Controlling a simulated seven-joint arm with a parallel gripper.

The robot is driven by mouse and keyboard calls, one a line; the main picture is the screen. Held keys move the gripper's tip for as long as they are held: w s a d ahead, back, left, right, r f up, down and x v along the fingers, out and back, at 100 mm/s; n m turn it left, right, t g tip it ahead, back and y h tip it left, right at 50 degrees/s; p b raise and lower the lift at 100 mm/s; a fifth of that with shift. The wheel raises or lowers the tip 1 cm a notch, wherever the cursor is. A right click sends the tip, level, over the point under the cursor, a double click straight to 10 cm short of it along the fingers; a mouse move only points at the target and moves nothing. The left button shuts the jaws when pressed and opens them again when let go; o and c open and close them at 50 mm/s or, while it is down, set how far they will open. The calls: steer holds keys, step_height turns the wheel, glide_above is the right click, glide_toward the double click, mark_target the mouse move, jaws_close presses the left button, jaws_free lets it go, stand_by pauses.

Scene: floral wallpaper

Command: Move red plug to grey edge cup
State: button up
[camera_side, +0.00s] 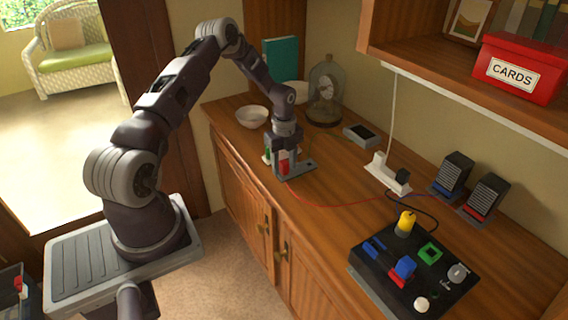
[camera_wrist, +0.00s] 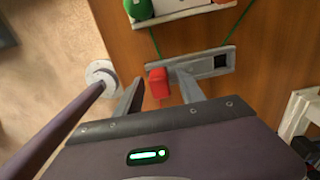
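The red plug (camera_side: 284,167) stands upright at one end of a flat grey strip (camera_side: 303,167) on the wooden counter. It also shows in the wrist view (camera_wrist: 158,85). My gripper (camera_side: 281,170) is low over the strip. In the wrist view my gripper (camera_wrist: 158,78) has one finger on each side of the plug, with a visible gap on both sides. I cannot tell for certain which part is the grey edge cup.
A white power strip (camera_side: 388,174), two dark slotted blocks (camera_side: 453,174) and a black board with coloured parts (camera_side: 372,270) lie to the right. A white bowl (camera_side: 252,117) and a glass dome (camera_side: 325,90) stand behind. A red cable (camera_side: 340,205) crosses the counter. A shelf overhangs at upper right.

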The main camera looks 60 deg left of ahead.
mark_target(284, 162)
step_height(284, 162, up, 7)
steer(key=shift+r, duration=0.1)
stand_by(0.5)
steer(key=s+d+r+n+t+y, duration=0.1)
steer(key=s+d+r+n, duration=0.3)
steer(key=d+r, duration=0.6)
steer(key=s+d+r+n+t+y, duration=0.1)
steer(key=s+d+r+n, duration=0.4)
steer(key=r, duration=0.9)
steer(key=s+d+r+n+t+h, duration=0.1)
steer(key=s+d+r+n, duration=0.1)
steer(key=s+d+n, duration=0.2)
steer(key=s+d+r+n+t+h, duration=0.1)
steer(key=s+d+n, duration=0.4)
steer(key=s, duration=0.8)
steer(key=d+r+t, duration=0.1)
steer(key=d, duration=0.1)
steer(key=shift+s+d+t, duration=0.2)
steer(key=shift+d+t, duration=0.1)
steer(key=shift+d, duration=0.05)
